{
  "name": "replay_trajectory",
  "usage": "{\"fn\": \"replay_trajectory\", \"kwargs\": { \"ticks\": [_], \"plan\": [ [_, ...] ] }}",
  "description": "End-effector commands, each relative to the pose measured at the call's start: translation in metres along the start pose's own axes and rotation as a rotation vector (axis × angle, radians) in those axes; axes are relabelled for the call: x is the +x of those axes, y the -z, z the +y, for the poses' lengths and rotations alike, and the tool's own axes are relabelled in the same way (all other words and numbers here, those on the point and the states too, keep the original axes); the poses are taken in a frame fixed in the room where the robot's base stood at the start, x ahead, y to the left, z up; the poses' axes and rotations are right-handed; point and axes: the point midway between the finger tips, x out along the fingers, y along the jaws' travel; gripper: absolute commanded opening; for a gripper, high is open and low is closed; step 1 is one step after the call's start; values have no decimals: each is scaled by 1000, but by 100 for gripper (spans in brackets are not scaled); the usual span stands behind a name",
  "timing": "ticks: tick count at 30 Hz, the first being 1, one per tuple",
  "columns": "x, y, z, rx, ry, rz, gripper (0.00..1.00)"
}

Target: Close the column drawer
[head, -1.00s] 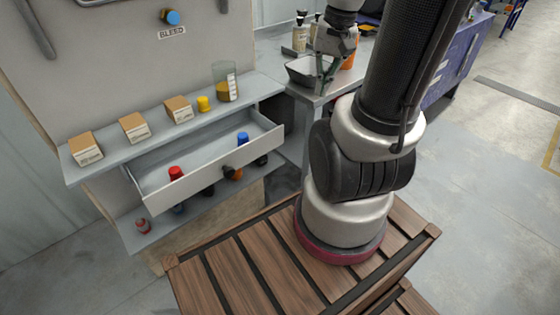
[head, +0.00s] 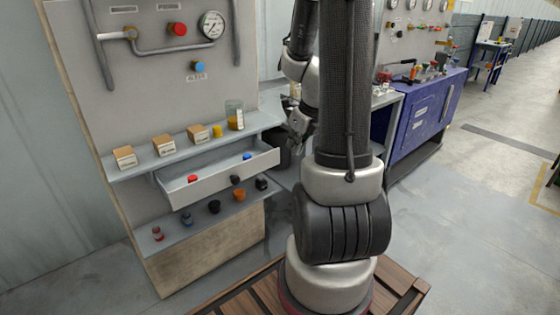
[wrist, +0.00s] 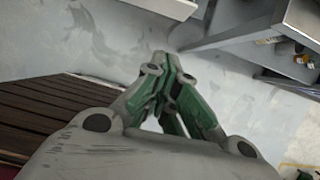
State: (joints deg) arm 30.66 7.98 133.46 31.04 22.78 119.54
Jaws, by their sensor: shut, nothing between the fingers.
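The column drawer (head: 213,186) is pulled out below the upper grey shelf of the panel unit in the head view. Its dark knob (head: 235,179) is on the front. A red item (head: 192,178) and a blue item (head: 247,156) show at its front rim. My gripper (head: 298,128) is to the right of the drawer, apart from it, partly hidden by my own arm. In the wrist view my gripper (wrist: 157,75) has its green fingers together and empty, with bare floor beyond. A grey shelf unit is at upper right there; I cannot tell which part is the drawer.
Small boxes (head: 164,145) and a glass beaker (head: 234,114) stand on the upper shelf (head: 150,164). Several small items stand on the lower shelf (head: 180,230). A blue workbench (head: 425,115) stands at right.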

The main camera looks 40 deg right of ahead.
Motion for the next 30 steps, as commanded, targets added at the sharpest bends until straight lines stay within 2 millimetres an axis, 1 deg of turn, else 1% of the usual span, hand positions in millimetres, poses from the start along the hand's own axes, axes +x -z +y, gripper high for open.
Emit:
{"fn": "replay_trajectory", "kwargs": {
  "ticks": [2,5,8,15,18,21,24,30],
  "plan": [
    [4,0,0,17,-2,2,0],
    [16,1,1,18,-3,3,0],
    [34,2,1,18,-4,6,0],
    [86,2,1,18,-4,5,0],
    [104,0,1,15,-2,4,0],
    [108,-18,1,8,-2,1,0],
    [112,-28,1,11,-2,2,0],
    [114,-37,0,13,-2,1,0]
  ]
}}
